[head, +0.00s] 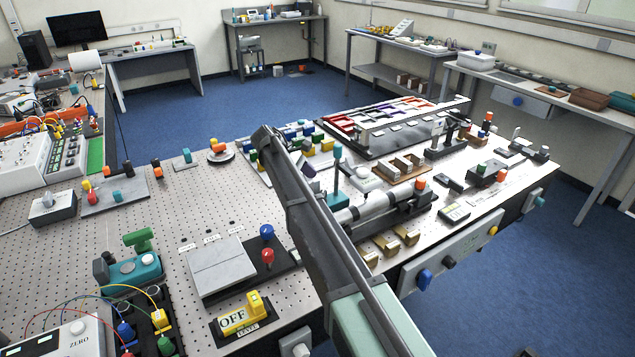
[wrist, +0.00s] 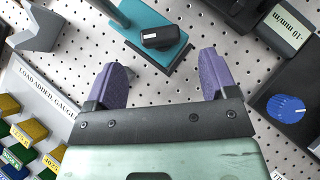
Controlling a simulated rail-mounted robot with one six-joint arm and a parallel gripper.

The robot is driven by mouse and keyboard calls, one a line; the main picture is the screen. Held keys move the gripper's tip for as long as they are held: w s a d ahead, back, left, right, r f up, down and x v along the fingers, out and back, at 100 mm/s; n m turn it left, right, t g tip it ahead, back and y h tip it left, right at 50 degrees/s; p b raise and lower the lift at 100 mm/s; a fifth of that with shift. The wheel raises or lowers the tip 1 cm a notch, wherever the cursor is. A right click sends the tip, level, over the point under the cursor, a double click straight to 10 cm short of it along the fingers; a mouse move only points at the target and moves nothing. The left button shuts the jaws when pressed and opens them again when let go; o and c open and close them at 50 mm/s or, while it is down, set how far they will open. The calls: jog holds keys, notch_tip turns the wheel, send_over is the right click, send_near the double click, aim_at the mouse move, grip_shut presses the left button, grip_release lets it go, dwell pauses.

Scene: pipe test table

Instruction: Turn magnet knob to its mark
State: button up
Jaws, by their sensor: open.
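My gripper (wrist: 160,78) is open and empty in the wrist view, its two purple fingers apart above the perforated table. A blue ridged knob (wrist: 287,107) with pale marks sits on a dark block at the right, apart from the right finger. A teal base (wrist: 150,32) with a black rounded piece (wrist: 163,37) lies ahead of the fingers, and nothing touches it. I see no label reading magnet, so I cannot tell for sure which piece is the magnet knob. In the head view my arm hides most of the gripper's surroundings.
A gauge board (wrist: 42,88) with yellow, green and blue blocks (wrist: 35,130) lies left of the gripper. A grey notched block (wrist: 38,30) stands at upper left. The perforated table (head: 190,212) has clear patches at left.

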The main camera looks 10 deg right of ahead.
jog(key=p+v, duration=0.1)
jog(key=v, duration=0.3)
jog(key=shift+r, duration=0.1)
jog(key=shift+p, duration=0.3)
jog(key=shift+c, duration=1)
jog(key=s+d+m+y+p, duration=0.1)
jog(key=m, duration=0.1)
jog(key=s+d+r+m+t+y+p, duration=0.1)
jog(key=m+p, duration=0.1)
jog(key=m, duration=0.1)
jog(key=s+d+m+y+p, duration=0.1)
jog(key=m+y+p, duration=0.1)
jog(key=shift+s+d+r+m+t, duration=0.15)
jog(key=shift+d+r+m+t, duration=0.15)
jog(key=shift+d+r, duration=0.1)
jog(key=c, duration=0.4)
jog(key=shift+o, duration=0.2)
jog(key=d+f+m+y+b, duration=0.1)
jog(key=f+m+b, duration=0.1)
jog(key=f+m, duration=0.1)
jog(key=d+f+m+t+y+b, duration=0.1)
jog(key=f+m+b, duration=0.2)
jog(key=m, duration=0.1)
jog(key=d+f+m+t+y+b, duration=0.1)
jog(key=f+m+y+b, duration=0.1)
jog(key=f+m+b, duration=0.1)
jog(key=shift+s+d+f, duration=0.1)
jog(key=shift+s+f, duration=0.3)
jog(key=shift+r, duration=0.1)
jog(key=shift+r, duration=0.1)
